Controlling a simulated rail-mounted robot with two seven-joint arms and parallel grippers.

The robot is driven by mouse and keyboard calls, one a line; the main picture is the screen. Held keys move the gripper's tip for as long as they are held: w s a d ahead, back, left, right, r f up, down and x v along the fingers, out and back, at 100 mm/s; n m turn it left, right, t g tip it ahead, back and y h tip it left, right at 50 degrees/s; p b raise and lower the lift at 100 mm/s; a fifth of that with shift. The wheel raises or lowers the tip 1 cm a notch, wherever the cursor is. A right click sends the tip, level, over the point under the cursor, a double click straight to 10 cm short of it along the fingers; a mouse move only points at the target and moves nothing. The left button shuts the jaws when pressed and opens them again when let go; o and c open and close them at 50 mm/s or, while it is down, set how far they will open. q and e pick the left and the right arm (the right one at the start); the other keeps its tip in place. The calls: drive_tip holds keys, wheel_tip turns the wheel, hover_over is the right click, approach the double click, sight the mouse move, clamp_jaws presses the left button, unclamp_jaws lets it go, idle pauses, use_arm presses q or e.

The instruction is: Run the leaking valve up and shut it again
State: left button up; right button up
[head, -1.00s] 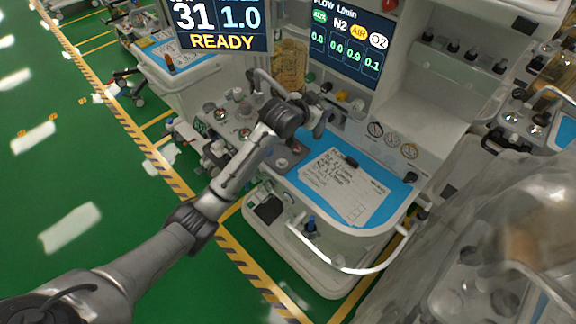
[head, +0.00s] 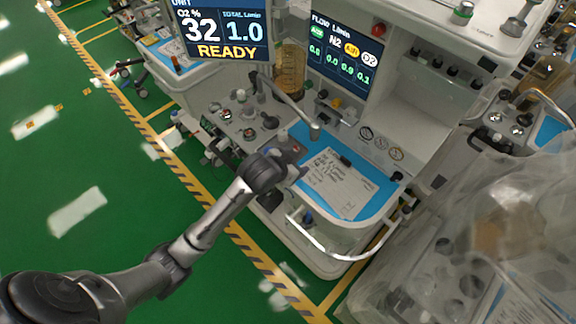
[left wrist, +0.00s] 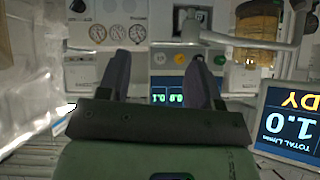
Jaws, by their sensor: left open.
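The flow display (head: 340,55) on the middle cart has columns including N2, AIR and O2; its figures are small, with 0.9 and 0.1 at the right. Below it is a row of small valve knobs, including a yellow one (head: 336,103); the yellow knob (left wrist: 160,58) also shows in the left wrist view, between the fingers and beyond them. I cannot tell which valve leaks. My left gripper (head: 298,165) is in front of the cart, apart from the knobs. In the left wrist view its fingers (left wrist: 158,80) are spread and empty. My right gripper is not seen.
The monitor (head: 220,30) reads O2 32, total 1.0, READY. A bent pipe (head: 290,100) stands left of the knobs. A paper (head: 338,182) lies on the blue worktop, with a curved white rail (head: 330,252) in front.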

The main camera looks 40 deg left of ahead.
use_arm(q)
drive_tip(key=shift+g, duration=0.4)
drive_tip(key=s, duration=0.1)
drive_tip(key=s+p, duration=0.2)
drive_tip(key=s, duration=0.1)
drive_tip(key=shift+d+r, duration=0.15)
drive_tip(key=shift+d, duration=0.15)
drive_tip(key=shift+c, duration=0.3)
